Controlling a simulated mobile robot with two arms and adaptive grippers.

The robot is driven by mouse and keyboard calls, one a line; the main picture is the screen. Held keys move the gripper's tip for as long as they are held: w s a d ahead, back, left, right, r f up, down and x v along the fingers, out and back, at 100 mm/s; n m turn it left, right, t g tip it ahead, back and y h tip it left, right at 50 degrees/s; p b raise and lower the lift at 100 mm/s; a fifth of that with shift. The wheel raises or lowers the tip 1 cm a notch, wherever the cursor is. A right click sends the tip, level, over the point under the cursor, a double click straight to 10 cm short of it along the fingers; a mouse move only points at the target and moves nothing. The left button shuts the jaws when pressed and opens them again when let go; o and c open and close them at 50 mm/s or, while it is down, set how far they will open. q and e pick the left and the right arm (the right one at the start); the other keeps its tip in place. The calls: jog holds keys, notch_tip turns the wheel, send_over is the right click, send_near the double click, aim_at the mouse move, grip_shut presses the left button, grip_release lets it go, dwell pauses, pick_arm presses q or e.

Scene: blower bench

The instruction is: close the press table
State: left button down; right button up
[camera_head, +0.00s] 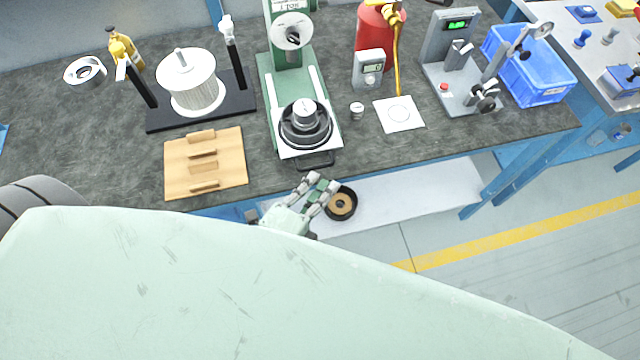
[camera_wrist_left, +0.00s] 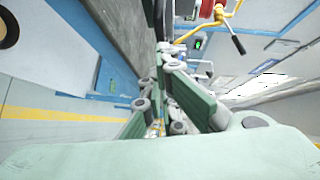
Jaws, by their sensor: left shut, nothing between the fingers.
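The green press (camera_head: 289,75) stands on the dark bench. Its white press table (camera_head: 312,146) sits at the front end of the rails, near the bench's front edge, with a black handle (camera_head: 317,162) at its front. A round black part with a silver top (camera_head: 305,120) rests on the table. My left gripper (camera_head: 323,186) is just in front of and below the handle, apart from it in the picture. It is shut and empty; its fingers also show in the left wrist view (camera_wrist_left: 165,85). My right gripper is not in view.
A wooden board with slats (camera_head: 205,178) lies left of the press. A gauge (camera_head: 369,69), small weight (camera_head: 357,110) and white card (camera_head: 399,114) lie to its right. A black ring with a tan centre (camera_head: 341,204) is on the lower white shelf (camera_head: 425,196).

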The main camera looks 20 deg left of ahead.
aim_at(299, 142)
pick_arm(q)
jog(key=w+a, duration=0.2)
jog(key=w, duration=0.1)
jog(key=w+a, duration=0.3)
jog(key=w, duration=0.1)
jog(key=w+a, duration=0.2)
jog(key=w, duration=0.2)
jog(key=shift+w+a+p, duration=0.2)
jog(key=shift+a+p, duration=0.1)
jog(key=shift+w+a, duration=0.15)
jog(key=shift+w, duration=0.1)
jog(key=shift+r, duration=0.1)
